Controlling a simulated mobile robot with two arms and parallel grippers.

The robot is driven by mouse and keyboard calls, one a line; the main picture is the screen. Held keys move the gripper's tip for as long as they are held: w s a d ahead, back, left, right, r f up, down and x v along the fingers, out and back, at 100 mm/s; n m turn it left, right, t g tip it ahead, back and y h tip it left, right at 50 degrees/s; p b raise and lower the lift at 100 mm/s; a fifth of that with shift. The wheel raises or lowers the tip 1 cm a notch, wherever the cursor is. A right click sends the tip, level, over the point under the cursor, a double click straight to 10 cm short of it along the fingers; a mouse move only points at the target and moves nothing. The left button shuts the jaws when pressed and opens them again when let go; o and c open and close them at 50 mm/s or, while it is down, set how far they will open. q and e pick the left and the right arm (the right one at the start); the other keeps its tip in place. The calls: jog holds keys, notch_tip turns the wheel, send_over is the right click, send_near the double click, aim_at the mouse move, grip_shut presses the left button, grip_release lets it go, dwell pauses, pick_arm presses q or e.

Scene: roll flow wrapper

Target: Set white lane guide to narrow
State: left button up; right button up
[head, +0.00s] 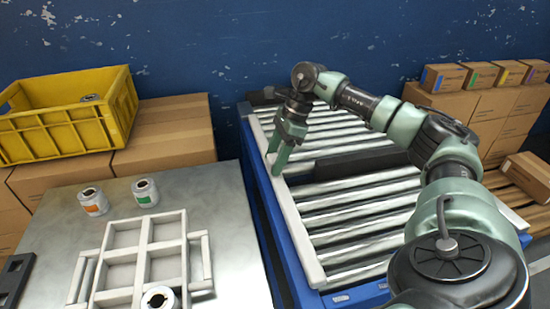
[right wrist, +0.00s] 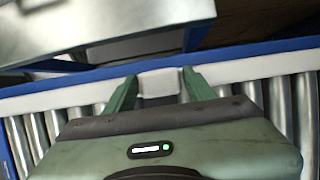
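The white lane guide (head: 299,232) is a long white bar along the left side of the roller conveyor. It also shows as a white strip across the right wrist view (right wrist: 245,68). My right gripper (head: 278,160) reaches down to the guide towards its far part. In the right wrist view its two green fingers (right wrist: 160,82) stand on either side of a white block (right wrist: 158,84) on the guide. I see no clear gap between fingertips and block, so they look closed on it. My left gripper is out of view.
The conveyor has a blue frame (head: 283,243) and a dark crossbar (head: 350,163). A metal table (head: 230,215) with a white divided tray (head: 125,257) and several cans stands left. A yellow crate (head: 60,115) and cartons are behind it. More cartons (head: 490,105) stand right.

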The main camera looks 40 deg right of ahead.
grip_shut()
jog(key=s+d, duration=0.1)
jog(key=d, duration=0.1)
jog(key=s+d, duration=0.2)
jog(key=d, duration=0.1)
jog(key=s+d, duration=0.1)
jog(key=d, duration=0.2)
jog(key=shift+s+d, duration=0.15)
jog(key=shift+s, duration=0.1)
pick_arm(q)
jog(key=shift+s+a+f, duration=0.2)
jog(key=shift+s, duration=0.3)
pick_arm(e)
jog(key=shift+o, duration=2.2)
grip_release()
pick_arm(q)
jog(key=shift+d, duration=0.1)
pick_arm(e)
jog(key=shift+o, duration=0.2)
jog(key=shift+s+d, duration=0.1)
